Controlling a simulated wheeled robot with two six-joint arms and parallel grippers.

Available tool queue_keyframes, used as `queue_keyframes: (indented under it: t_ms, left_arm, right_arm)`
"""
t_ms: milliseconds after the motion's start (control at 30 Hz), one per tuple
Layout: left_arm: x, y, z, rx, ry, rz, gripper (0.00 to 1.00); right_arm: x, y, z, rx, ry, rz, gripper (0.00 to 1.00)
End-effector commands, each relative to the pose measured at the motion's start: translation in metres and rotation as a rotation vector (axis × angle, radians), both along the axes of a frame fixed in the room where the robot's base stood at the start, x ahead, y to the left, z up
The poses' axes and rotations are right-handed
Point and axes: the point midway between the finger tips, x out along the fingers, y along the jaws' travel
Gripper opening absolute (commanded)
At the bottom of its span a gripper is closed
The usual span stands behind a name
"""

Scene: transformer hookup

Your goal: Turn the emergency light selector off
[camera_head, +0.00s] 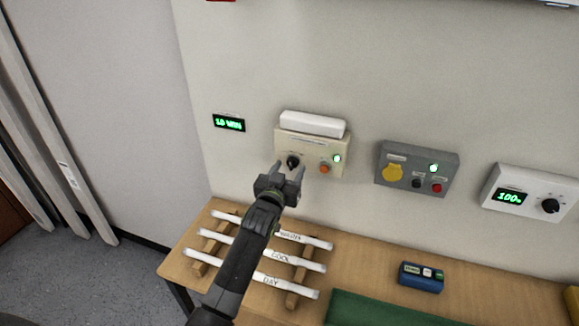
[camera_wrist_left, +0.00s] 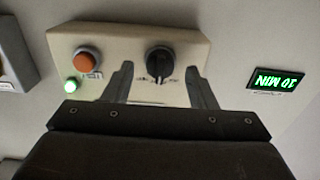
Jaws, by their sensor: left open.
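The emergency light unit is a cream box (camera_head: 334,146) on the wall with a white lamp (camera_head: 312,123) on top. Its black selector knob (camera_head: 292,161) sits at the left, with an orange button (camera_head: 324,169) and a lit green indicator (camera_head: 337,158) to its right. My left gripper (camera_head: 287,168) is open in front of the selector. In the left wrist view, which is upside down, the selector knob (camera_wrist_left: 159,62) lies beyond and between the two open fingers (camera_wrist_left: 160,85), with no clear contact. My right gripper is not in view.
A green display (camera_head: 229,123) is left of the box. A grey panel (camera_head: 417,168) and a white dimmer box (camera_head: 530,193) are to the right. Below, a wooden table (camera_head: 365,262) holds white tubes (camera_head: 300,239) on a rack and a blue device (camera_head: 421,277).

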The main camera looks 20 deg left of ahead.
Motion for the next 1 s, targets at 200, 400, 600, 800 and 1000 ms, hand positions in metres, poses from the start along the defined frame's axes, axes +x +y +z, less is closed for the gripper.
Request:
queue_keyframes:
  t_ms: [200,400,600,800,1000]
  left_arm:
    - [0.0117,-0.0004,0.0001,0.0,0.001,0.0,0.52]
    - [0.0127,-0.0003,-0.0003,-0.001,0.001,0.0,0.52]
    - [0.0126,-0.0003,-0.0002,0.0,0.001,0.0,0.37]
    - [0.0125,-0.0004,-0.0002,0.0,0.001,0.0,0.11]
    - [0.0124,-0.0004,-0.0006,-0.01,0.001,0.0,0.07]
  right_arm:
    - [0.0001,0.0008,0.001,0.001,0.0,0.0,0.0]
    - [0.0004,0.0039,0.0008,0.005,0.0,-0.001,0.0]
    - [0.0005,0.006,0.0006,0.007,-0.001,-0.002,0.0]
    - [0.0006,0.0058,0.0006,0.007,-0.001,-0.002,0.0]
    - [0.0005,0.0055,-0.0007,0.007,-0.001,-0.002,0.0]
